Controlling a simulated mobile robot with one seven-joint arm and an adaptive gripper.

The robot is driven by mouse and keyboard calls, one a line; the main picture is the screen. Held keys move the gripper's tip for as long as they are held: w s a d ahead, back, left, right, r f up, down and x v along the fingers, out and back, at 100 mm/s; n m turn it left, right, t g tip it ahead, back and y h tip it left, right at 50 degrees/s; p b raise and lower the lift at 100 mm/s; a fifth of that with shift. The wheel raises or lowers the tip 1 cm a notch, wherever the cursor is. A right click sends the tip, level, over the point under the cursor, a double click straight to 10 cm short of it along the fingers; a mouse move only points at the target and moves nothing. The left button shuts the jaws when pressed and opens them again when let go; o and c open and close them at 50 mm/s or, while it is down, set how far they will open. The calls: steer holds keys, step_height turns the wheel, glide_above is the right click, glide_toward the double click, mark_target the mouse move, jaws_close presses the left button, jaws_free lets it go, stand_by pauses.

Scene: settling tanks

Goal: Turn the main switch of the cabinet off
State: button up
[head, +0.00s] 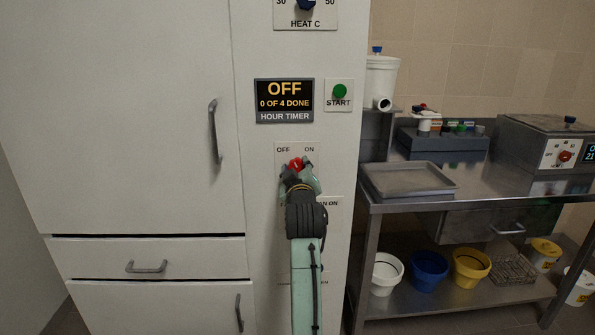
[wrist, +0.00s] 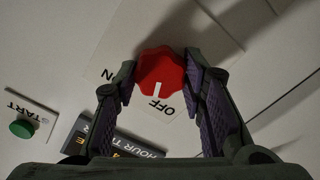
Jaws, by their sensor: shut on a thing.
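The main switch is a red lobed knob (head: 296,163) on a pale plate marked OFF and ON, on the cabinet (head: 120,120) front. In the wrist view the red knob (wrist: 160,70) sits between the two fingers of my gripper (wrist: 161,78), which is shut on it. The white mark on the knob points at the OFF lettering (wrist: 162,107). In the head view my gripper (head: 300,172) and arm cover the lower part of the plate and most of the knob.
An hour timer (head: 284,101) reading OFF, 0 OF 4 DONE and a green START button (head: 339,91) are above the switch. A heat dial (head: 305,4) is at the top. Door handles (head: 215,132) stick out at the left. A steel bench (head: 480,205) with a tray stands at the right.

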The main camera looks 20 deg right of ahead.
steer(key=shift+n, duration=1)
steer(key=o, duration=1.1)
steer(key=shift+o, duration=0.2)
steer(key=v, duration=1.2)
